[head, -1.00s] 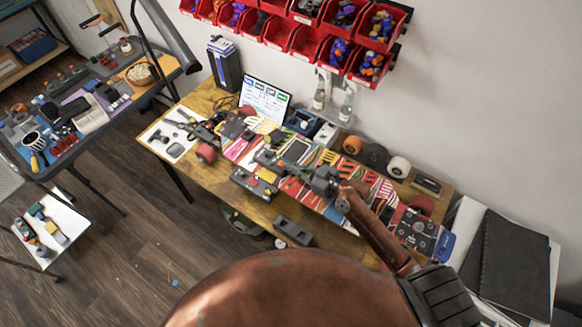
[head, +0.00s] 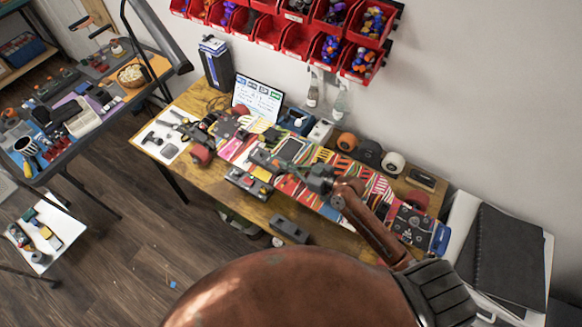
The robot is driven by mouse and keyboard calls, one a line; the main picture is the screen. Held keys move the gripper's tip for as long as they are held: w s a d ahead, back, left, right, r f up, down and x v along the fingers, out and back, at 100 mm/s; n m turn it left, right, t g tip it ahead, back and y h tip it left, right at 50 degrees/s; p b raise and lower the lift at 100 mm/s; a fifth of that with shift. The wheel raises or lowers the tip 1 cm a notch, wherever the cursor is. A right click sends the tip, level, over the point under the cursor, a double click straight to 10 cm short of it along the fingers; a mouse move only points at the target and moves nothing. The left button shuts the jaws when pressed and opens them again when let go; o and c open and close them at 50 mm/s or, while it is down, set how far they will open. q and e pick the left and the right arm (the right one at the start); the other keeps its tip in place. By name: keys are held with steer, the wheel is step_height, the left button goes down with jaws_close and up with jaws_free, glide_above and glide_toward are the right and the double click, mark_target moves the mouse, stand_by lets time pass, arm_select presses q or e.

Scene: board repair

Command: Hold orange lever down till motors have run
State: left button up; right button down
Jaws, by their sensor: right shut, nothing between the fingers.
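A grey control box (head: 248,182) with red and yellow parts on top sits at the front edge of the wooden table. An orange lever cannot be made out for certain at this size. A long skateboard deck (head: 378,186) with colourful stripes lies across the table behind the box. My right gripper (head: 259,157) reaches in from the lower right, above the deck and just behind the control box. It is shut and empty; whether it touches anything cannot be told. My left gripper is not in view.
A lit screen (head: 257,97) stands at the back of the table (head: 191,100). Wheels (head: 392,162) lie behind the deck. A dark grey block (head: 290,229) lies at the front edge. Red bins (head: 299,40) hang on the wall. A cluttered bench stands at the left.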

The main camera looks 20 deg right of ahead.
steer(key=shift+s+d+r, duration=0.1)
steer(key=shift+s+r, duration=0.05)
steer(key=r, duration=0.1)
steer(key=r+p, duration=0.2)
steer(key=shift+s+d, duration=0.3)
steer(key=shift+d, duration=0.05)
steer(key=shift+s+d+r+p, duration=0.15)
steer(key=shift+s+d+p, duration=0.2)
steer(key=shift+s, duration=0.2)
steer(key=s+d+b, duration=0.1)
steer(key=s, duration=0.1)
steer(key=s+d+f+b, duration=0.1)
steer(key=s+d, duration=0.1)
steer(key=s+d+b, duration=0.1)
steer(key=s, duration=0.1)
steer(key=shift+d+f, duration=0.3)
steer(key=shift+d, duration=0.05)
steer(key=shift+s+d, duration=0.4)
steer(key=shift+s, duration=0.1)
steer(key=shift+r, duration=0.1)
